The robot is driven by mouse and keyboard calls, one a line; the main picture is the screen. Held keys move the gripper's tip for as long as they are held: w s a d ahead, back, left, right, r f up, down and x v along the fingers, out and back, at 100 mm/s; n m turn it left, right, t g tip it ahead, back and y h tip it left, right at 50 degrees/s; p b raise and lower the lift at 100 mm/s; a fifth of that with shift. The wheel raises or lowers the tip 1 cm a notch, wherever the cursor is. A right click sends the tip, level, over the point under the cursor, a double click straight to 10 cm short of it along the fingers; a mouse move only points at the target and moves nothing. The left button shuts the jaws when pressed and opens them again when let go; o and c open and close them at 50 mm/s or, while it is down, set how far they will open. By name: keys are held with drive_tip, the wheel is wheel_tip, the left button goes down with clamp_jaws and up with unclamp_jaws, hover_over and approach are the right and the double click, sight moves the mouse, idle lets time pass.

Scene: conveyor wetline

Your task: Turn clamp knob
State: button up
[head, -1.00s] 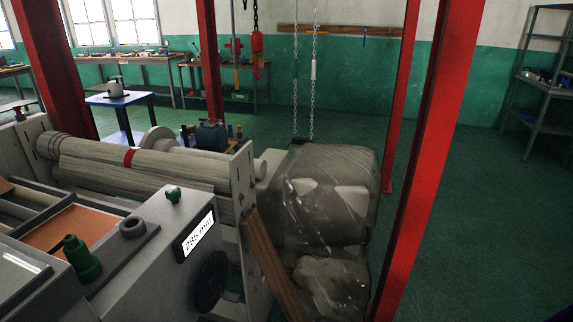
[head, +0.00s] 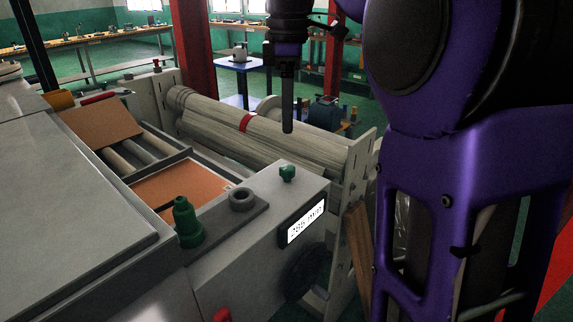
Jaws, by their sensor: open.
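A small green knob (head: 287,173) stands on top of the grey machine housing (head: 255,215), above a display that reads 285 mm. It looks like the clamp knob, though no label shows. My gripper (head: 288,128) points down above and behind the knob in the picture, in front of the roller. Its fingers are seen edge-on, one hiding the other, and nothing shows between them. It is open and apart from the knob. A dark handwheel (head: 305,272) sits on the housing's front face below the display.
A green bottle-shaped piece (head: 187,222) and a grey ring (head: 242,199) stand left of the knob. A long wrapped roller (head: 260,140) with a red band lies behind. A side plate (head: 360,165) rises at right. My purple arm covers the right side.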

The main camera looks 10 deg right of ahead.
sight(287, 167)
wheel_tip(287, 167, down, 11)
drive_tip(key=shift+f+b, duration=0.1)
drive_tip(key=shift+b, duration=1.15)
clamp_jaws()
